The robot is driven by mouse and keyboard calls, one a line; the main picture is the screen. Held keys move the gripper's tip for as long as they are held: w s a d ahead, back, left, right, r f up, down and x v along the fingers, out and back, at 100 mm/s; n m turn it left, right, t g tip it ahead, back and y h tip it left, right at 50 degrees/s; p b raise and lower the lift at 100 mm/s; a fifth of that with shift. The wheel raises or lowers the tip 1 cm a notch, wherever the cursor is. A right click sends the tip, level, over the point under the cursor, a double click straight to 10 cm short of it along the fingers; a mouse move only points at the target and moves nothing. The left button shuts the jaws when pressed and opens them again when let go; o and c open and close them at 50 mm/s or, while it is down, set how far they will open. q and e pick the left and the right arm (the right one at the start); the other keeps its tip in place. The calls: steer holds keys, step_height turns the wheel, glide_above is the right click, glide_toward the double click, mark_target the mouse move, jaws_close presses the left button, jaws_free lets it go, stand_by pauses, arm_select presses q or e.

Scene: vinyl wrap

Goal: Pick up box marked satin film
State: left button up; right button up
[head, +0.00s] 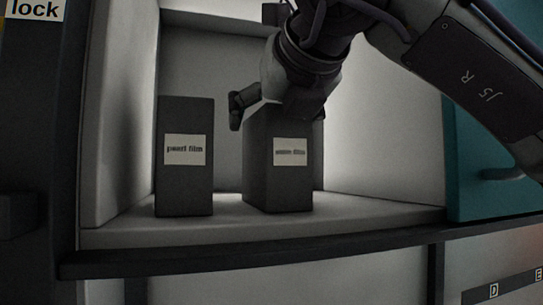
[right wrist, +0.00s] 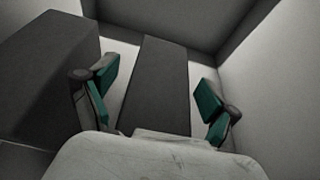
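Two dark boxes stand upright on a pale shelf in the head view. The right box (head: 283,183) has a white label whose blurred words look like "satin film"; the left one, the pearl film box (head: 184,190), reads "pearl film". My right gripper (head: 262,108) is at the top of the right box, and my wrist hides part of that top. In the right wrist view the right gripper (right wrist: 155,88) is open, with its green-padded fingers on either side of the satin film box (right wrist: 157,80) and gaps showing. My left gripper is in neither view.
The boxes stand in an open cubby with a back wall and side walls (head: 122,110). The shelf (head: 350,207) has free room to the right. A teal panel with a handle (head: 500,175) is at the right. The pearl film box also shows in the right wrist view (right wrist: 45,80), close to one finger.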

steer(key=shift+s, duration=0.15)
steer(key=c, duration=0.5)
jaws_close()
steer(key=shift+r, duration=0.15)
